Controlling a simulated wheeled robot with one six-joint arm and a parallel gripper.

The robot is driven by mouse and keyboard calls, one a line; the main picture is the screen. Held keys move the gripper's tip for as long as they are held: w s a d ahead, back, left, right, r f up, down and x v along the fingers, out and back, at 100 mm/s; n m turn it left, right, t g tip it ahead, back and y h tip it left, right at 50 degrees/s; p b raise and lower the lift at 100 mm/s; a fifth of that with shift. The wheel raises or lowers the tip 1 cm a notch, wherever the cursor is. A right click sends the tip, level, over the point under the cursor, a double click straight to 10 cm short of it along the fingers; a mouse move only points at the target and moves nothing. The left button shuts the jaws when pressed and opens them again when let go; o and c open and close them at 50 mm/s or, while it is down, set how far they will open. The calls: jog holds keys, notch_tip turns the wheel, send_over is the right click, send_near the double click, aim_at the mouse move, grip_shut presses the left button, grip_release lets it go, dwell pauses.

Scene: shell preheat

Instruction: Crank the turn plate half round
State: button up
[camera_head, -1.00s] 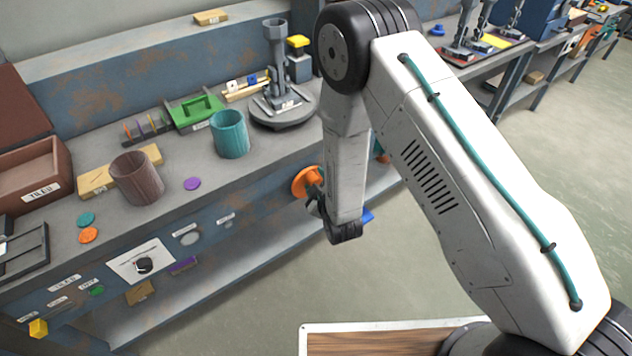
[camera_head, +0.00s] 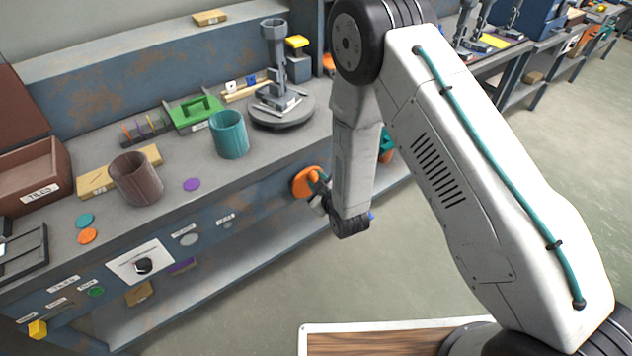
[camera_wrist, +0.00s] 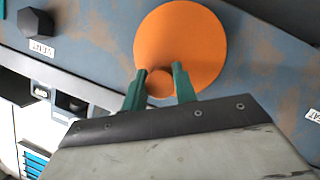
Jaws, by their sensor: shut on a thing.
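The turn plate (camera_head: 257,124) is a grey round disc on the bench, carrying a grey upright stand (camera_head: 275,60). An orange round crank disc (camera_head: 306,181) is on the bench's front face, below the plate and to its right. In the wrist view the orange disc (camera_wrist: 185,35) fills the upper middle, with a small orange knob (camera_wrist: 159,86) low on it. My gripper (camera_wrist: 160,76) has its two green fingers on either side of this knob, shut on it. In the head view my gripper (camera_head: 319,194) is at the disc's lower right, partly hidden by my arm.
A teal cup (camera_head: 229,135), a green tray (camera_head: 194,112) and a brown cup (camera_head: 136,178) stand left of the plate. In the wrist view a dark hexagonal knob (camera_wrist: 36,22) is at upper left. Open floor lies before the bench.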

jog(key=m, duration=0.1)
jog(key=d+m+g+y, duration=0.1)
jog(key=shift+w+d+f+m, duration=0.1)
jog(key=shift+w+f+m, duration=0.1)
jog(key=shift+w+m, duration=0.15)
jog(key=shift+w+d+f+m+g+y, duration=0.25)
jog(key=shift+f+m+g+y, duration=0.3)
jog(key=shift+m+y, duration=0.55)
jog(key=shift+w+d+f+m+g+y, duration=0.1)
jog(key=shift+d+f+m+g+y, duration=0.4)
jog(key=shift+m, duration=1.05)
jog(key=shift+w+d+f+m+g+y, duration=0.1)
jog(key=shift+w+f+m+g+y, duration=0.15)
jog(key=shift+f+m+y, duration=0.7)
jog(key=shift+r+m+y, duration=0.2)
jog(key=shift+m+y, duration=0.05)
jog(key=shift+m, duration=0.3)
jog(key=o, duration=1)
